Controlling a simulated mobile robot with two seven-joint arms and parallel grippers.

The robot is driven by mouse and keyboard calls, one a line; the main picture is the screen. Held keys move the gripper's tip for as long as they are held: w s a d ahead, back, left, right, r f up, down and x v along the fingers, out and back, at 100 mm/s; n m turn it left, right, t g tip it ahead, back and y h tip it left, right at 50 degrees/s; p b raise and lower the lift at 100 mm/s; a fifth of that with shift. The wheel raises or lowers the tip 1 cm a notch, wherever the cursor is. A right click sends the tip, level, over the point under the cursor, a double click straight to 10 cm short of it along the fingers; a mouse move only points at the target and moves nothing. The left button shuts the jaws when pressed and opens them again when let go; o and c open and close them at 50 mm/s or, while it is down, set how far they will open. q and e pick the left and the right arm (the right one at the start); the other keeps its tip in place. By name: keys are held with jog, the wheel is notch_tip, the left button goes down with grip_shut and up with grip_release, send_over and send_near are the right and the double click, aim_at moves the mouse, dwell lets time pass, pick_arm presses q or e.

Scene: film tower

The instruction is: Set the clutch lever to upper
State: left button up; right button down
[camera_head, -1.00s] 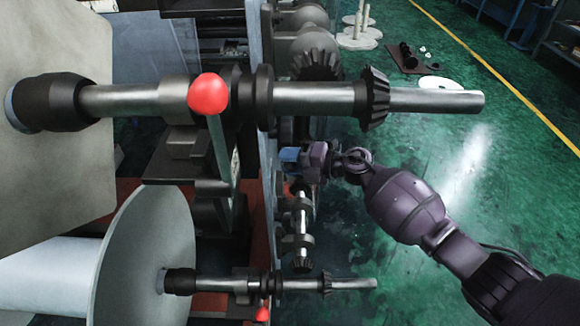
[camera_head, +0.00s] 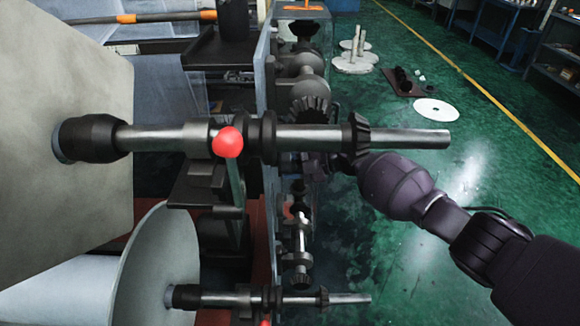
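The clutch lever, a metal rod with a red ball knob (camera_head: 228,142), stands at the upper shaft (camera_head: 365,137), its knob in front of the shaft. A second red knob (camera_head: 265,322) shows at the lower shaft (camera_head: 340,298), cut off by the bottom edge. My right arm comes in from the right. Its gripper is hidden behind the upper shaft and bevel gear, so its fingers cannot be seen. My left gripper is not in view.
A large pale disc (camera_head: 160,262) and a pale panel (camera_head: 70,125) fill the left side. Bevel gears (camera_head: 357,135) and shaft ends jut out to the right. Green floor (camera_head: 450,165) is open on the right. Blue shelves (camera_head: 500,35) stand at the back right.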

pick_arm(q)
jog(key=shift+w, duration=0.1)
pick_arm(e)
jog(key=shift+w+r, duration=0.1)
jog(key=shift+r, duration=0.1)
jog(key=c, duration=1)
grip_release()
jog(key=shift+c, duration=0.2)
jog(key=shift+o, duration=1.7)
jog(key=shift+f, duration=0.1)
jog(key=shift+d, duration=0.3)
pick_arm(q)
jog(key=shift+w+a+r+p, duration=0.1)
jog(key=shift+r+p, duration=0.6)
jog(key=shift+p, duration=0.1)
pick_arm(e)
jog(key=v, duration=1)
jog(key=shift+d, duration=0.1)
